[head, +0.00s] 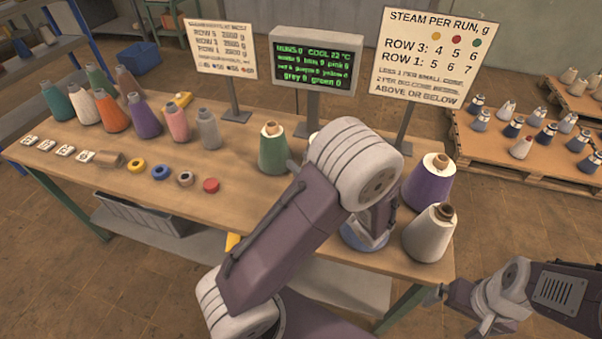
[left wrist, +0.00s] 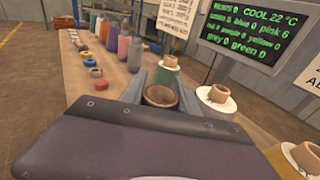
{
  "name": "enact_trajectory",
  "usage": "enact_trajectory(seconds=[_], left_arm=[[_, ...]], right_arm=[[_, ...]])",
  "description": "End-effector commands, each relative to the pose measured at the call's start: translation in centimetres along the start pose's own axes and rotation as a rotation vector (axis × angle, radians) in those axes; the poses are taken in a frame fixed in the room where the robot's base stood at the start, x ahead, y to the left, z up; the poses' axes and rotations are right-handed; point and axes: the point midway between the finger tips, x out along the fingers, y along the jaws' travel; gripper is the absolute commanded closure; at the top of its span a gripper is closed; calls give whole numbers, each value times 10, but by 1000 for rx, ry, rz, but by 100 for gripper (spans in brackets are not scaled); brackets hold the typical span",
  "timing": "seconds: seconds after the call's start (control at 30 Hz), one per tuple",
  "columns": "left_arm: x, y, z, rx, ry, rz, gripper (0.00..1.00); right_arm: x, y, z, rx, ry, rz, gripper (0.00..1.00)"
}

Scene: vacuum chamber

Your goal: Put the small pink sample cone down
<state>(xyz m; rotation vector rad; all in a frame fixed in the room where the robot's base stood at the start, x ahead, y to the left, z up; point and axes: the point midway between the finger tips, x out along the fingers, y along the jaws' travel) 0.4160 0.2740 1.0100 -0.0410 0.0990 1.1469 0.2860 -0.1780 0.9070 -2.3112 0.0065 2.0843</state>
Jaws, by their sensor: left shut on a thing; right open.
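My left gripper (head: 372,232) is low over the right part of the table, seen past my forearm in the head view. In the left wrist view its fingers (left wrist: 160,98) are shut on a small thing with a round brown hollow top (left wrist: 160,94). A pink cone (head: 177,122) stands in the back row at the left of the table. My right gripper (head: 437,295) is open and empty, beyond the table's right front edge.
A green cone (head: 273,149), a purple cone (head: 428,182) and a white cone (head: 430,233) stand near my left arm. A screen (head: 316,66) and signs stand behind. The front middle of the table is clear.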

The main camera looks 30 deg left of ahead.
Motion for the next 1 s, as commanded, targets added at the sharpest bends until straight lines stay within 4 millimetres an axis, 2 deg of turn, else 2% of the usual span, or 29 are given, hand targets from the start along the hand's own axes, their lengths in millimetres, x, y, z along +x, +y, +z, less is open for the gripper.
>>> enact_trajectory(seconds=[0.1,0.2,0.43,0.47,0.5,0.53,0.87,1.0], left_arm=[[2,0,-22,7,-1,0,100],[3,0,-34,5,-1,0,100],[4,-1,-37,1,2,-1,100],[4,-1,-38,2,4,-1,58],[4,0,-38,2,4,0,47],[4,0,-38,2,4,0,41],[2,-1,-37,2,2,0,41],[-14,-2,-36,2,0,-4,41]], right_arm=[[6,0,1,0,0,0,0],[7,0,1,0,0,0,0],[7,0,1,0,0,0,0],[7,0,1,0,0,0,0],[7,0,1,0,0,0,0],[7,0,1,0,0,0,0],[7,0,1,0,0,0,0],[7,0,1,0,0,0,0]])
